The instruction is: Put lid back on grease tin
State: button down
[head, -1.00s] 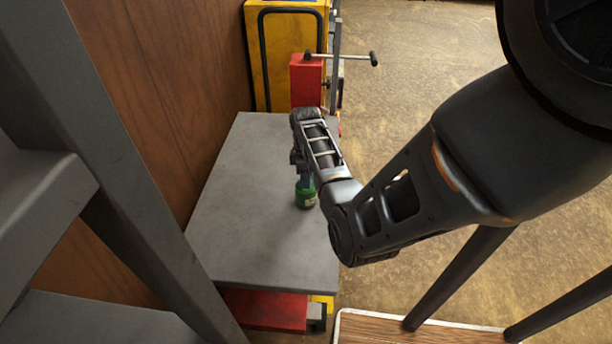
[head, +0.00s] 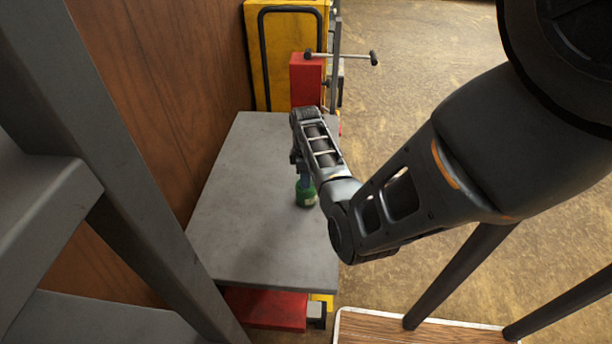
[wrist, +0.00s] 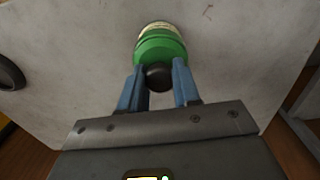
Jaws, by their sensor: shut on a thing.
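The green grease tin (head: 305,196) with a pale label stands on the grey lift table, below my gripper. In the wrist view the green tin (wrist: 160,44) shows just beyond the blue fingertips. My gripper (wrist: 158,78) is shut on the dark round knob of the lid (wrist: 158,77). The lid is over the tin's top; I cannot tell whether it is seated or held slightly above. In the head view my wrist hides the fingertips and the tin's top.
The grey table top (head: 235,230) is mostly clear. A brown panel wall (head: 165,90) runs along its left. A red post with a T-handle (head: 340,57) and a yellow machine (head: 275,60) stand at its far end. A grey frame (head: 130,220) is at near left.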

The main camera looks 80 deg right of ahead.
jog(key=shift+c, duration=1.2)
grip_release()
jog(key=shift+r, duration=0.1)
jog(key=shift+r+p, duration=2.1)
jog(key=shift+r, duration=1.3)
grip_shut()
